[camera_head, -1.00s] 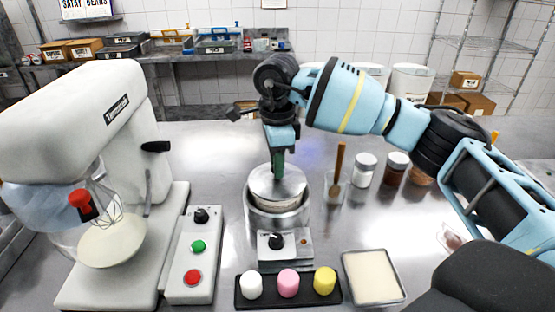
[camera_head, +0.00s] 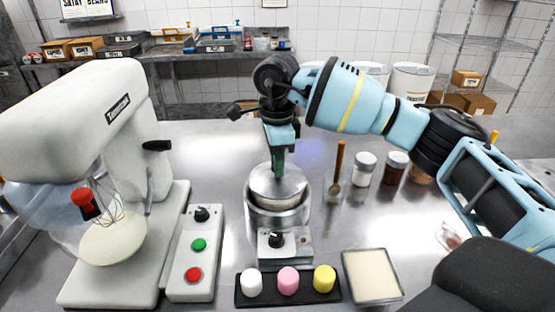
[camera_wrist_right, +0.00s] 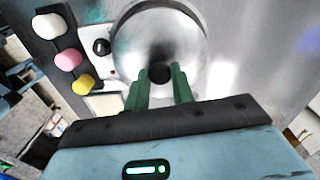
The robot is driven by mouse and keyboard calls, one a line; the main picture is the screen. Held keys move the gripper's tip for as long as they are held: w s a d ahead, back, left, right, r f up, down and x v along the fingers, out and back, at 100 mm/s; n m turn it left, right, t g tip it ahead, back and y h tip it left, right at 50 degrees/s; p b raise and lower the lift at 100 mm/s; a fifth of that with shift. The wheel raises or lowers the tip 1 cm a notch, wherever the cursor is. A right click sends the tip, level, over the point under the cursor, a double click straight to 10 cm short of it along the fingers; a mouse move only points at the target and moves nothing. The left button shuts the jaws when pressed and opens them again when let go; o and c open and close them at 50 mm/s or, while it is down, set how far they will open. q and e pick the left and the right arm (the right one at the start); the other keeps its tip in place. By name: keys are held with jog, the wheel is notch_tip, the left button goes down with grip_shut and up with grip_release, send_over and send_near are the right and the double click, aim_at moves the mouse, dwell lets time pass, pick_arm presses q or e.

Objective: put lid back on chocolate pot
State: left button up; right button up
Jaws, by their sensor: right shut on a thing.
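The chocolate pot (camera_head: 278,220) is a round metal vessel on a small base with a black knob, in the middle of the steel table. The round metal lid (camera_head: 278,184) is over the pot's mouth; whether it is fully seated I cannot tell. My right gripper (camera_head: 278,170) points down from above, with green fingers shut on the lid's dark knob. In the right wrist view the fingers (camera_wrist_right: 160,82) are on either side of the black knob, and the lid (camera_wrist_right: 185,40) fills the top middle. My left gripper is not in view.
A white mixer (camera_head: 100,140) with a bowl stands at left, beside a control box (camera_head: 193,260) with green and red buttons. A black tray (camera_head: 240,303) holds white, pink and yellow pieces. A cream-filled pan (camera_head: 372,277) is front right; jars (camera_head: 364,168) stand behind right.

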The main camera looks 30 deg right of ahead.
jog(key=o, duration=1.1)
jog(key=o, duration=0.4)
jog(key=shift+o, duration=0.2)
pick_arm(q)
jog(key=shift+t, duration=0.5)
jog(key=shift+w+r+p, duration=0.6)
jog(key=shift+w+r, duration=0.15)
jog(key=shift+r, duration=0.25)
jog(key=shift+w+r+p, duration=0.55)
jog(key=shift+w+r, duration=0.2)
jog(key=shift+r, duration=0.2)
pick_arm(e)
jog(key=shift+r, duration=3.55)
jog(key=shift+c, duration=0.2)
grip_shut()
